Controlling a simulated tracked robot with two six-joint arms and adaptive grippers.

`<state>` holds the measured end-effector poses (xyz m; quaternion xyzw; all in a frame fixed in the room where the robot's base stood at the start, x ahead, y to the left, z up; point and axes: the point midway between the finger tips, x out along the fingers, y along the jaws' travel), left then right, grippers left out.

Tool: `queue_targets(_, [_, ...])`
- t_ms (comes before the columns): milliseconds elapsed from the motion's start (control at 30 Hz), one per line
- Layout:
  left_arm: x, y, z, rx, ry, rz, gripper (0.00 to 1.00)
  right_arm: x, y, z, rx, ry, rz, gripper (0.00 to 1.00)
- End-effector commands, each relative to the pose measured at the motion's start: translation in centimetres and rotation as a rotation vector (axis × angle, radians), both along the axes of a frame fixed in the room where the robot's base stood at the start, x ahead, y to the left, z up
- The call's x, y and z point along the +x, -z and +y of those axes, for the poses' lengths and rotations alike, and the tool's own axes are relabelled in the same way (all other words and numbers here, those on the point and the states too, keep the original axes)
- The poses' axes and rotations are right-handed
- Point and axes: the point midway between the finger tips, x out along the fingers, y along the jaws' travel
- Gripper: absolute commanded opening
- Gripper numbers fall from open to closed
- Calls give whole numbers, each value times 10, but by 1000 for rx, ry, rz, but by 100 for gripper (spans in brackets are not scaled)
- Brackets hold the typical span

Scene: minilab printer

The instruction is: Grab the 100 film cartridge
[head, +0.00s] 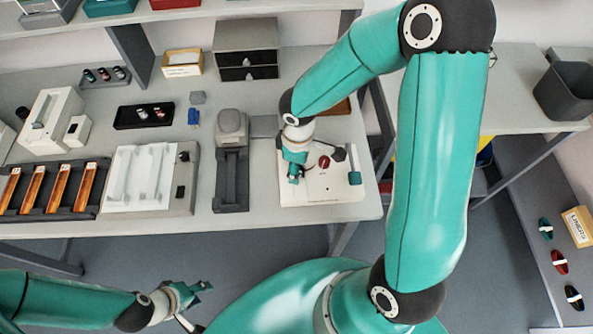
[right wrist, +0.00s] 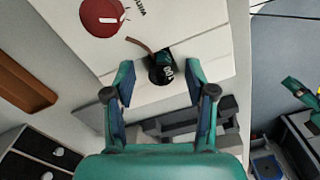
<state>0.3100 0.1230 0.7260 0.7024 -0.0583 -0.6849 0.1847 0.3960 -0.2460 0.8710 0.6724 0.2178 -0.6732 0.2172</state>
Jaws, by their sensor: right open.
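A small dark film cartridge (right wrist: 162,72) with a teal part, a white marking and a brown strip of film sits at a dark opening in the white machine in the right wrist view. Its marking is too small to read surely as 100. My right gripper (right wrist: 160,82) is open, with one finger on each side of the cartridge and gaps between. In the head view my right gripper (head: 293,174) is over the left part of the white machine (head: 325,190) and hides the cartridge. My left gripper (head: 197,303) is open and empty, low in front of the table.
A red knob (head: 324,161) stands on the machine. A grey device (head: 231,190) is close on its left. Several small cartridges lie in a black tray (head: 145,124) and a grey holder (head: 92,83). A black drawer box (head: 247,62) stands behind.

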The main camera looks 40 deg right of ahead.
Motion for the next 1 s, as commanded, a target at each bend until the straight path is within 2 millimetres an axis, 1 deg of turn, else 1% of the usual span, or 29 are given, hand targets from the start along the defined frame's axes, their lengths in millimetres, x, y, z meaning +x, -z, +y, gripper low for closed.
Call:
queue_targets(100, [0, 0, 0, 0, 0, 0, 40, 0, 0, 0, 0, 0, 0, 56])
queue_targets(133, [0, 0, 0, 0, 0, 0, 40, 0, 0, 0, 0, 0, 0, 52])
queue_targets(367, [0, 0, 0, 0, 0, 0, 40, 0, -1, 0, -1, 0, -1, 14])
queue_targets(400, [0, 0, 0, 0, 0, 0, 40, 0, -1, 0, -1, 0, -1, 7])
queue_targets(467, [0, 0, 0, 0, 0, 0, 40, 0, -1, 0, -1, 0, -1, 7])
queue_targets(500, [0, 0, 0, 0, 0, 0, 40, 0, -1, 0, -1, 0, -1, 3])
queue_targets(767, [0, 0, 0, 0, 0, 0, 40, 1, -2, 0, 0, 0, -1, 3])
queue_targets(867, [0, -1, 0, 0, 0, 0, 40, 1, -6, 0, -1, 0, -3, 3])
queue_targets(1000, [0, -2, 0, 0, 0, 0, 40, 1, -18, 0, -2, -1, -4, 3])
